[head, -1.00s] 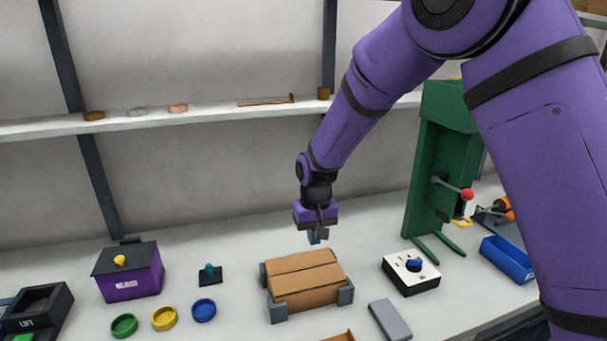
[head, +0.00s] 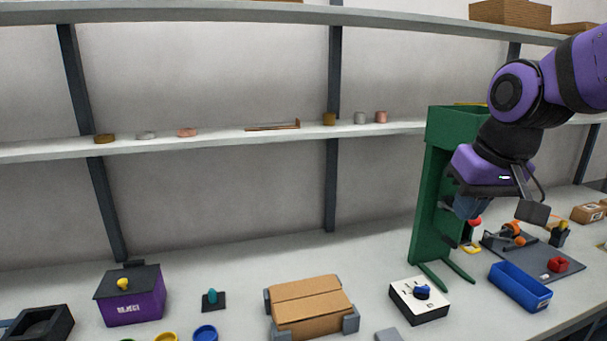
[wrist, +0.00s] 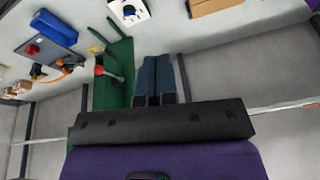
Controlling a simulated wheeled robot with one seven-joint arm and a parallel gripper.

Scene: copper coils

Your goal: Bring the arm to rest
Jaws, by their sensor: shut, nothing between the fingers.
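My purple arm reaches in from the upper right of the head view. My gripper (head: 468,207) hangs in front of the green press-like stand (head: 432,190), above the bench, and hides part of it. In the wrist view the two blue-grey fingers of my gripper (wrist: 161,75) lie side by side, shut with nothing between them. The green stand also shows just left of the fingers in the wrist view (wrist: 113,75); I cannot tell whether they touch it.
A cardboard box (head: 310,305), a white box with a blue knob (head: 418,300), a blue tray (head: 520,287) and a purple bin (head: 132,297) stand on the bench. A shelf (head: 230,141) with small coils runs along the wall. The air left of my arm is clear.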

